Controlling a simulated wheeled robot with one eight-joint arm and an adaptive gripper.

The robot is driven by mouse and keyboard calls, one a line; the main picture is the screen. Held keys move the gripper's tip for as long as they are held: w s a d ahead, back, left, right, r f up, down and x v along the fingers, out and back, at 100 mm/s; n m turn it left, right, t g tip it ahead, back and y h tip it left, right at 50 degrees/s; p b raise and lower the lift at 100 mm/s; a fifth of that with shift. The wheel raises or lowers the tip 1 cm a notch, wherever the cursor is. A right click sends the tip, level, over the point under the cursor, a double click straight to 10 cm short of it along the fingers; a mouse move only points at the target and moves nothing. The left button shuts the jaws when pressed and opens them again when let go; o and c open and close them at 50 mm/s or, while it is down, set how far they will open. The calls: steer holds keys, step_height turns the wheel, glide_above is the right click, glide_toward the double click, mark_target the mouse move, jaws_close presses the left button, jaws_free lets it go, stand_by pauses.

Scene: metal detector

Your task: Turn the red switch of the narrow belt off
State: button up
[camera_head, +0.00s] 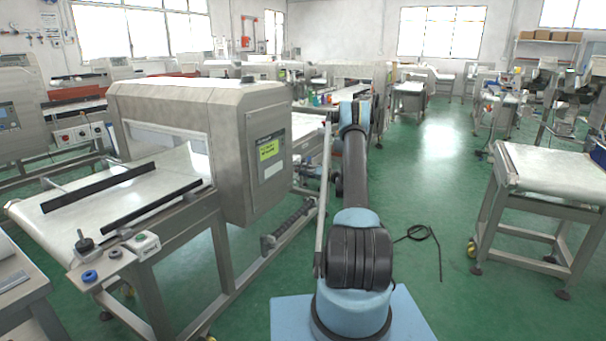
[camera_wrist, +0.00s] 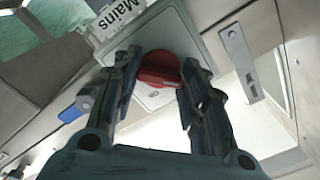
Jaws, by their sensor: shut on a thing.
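The red switch (camera_wrist: 157,68) is a round red knob on a light panel in the wrist view. A white tag reading "Mains" (camera_wrist: 117,14) is beside it at the top. My gripper (camera_wrist: 160,62) has one dark finger on each side of the red knob and is shut on it. The fingers partly cover the panel around the knob. In the head view my arm reaches forward to the machines in the middle, and the gripper and the switch cannot be made out there.
A large metal detector (camera_head: 245,135) with a white belt (camera_head: 90,215) stands at left. A belt table (camera_head: 560,175) stands at right. A black cable (camera_head: 418,235) lies on the green floor. The aisle beyond is clear. A blue part (camera_wrist: 71,113) sits left of my gripper.

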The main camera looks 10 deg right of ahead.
steer(key=shift+a+n, duration=0.1)
steer(key=shift+n, duration=0.3)
steer(key=o, duration=1.1)
steer(key=shift+f, duration=0.1)
steer(key=shift+c, duration=0.2)
steer(key=v, duration=1.2)
steer(key=shift+w, duration=0.1)
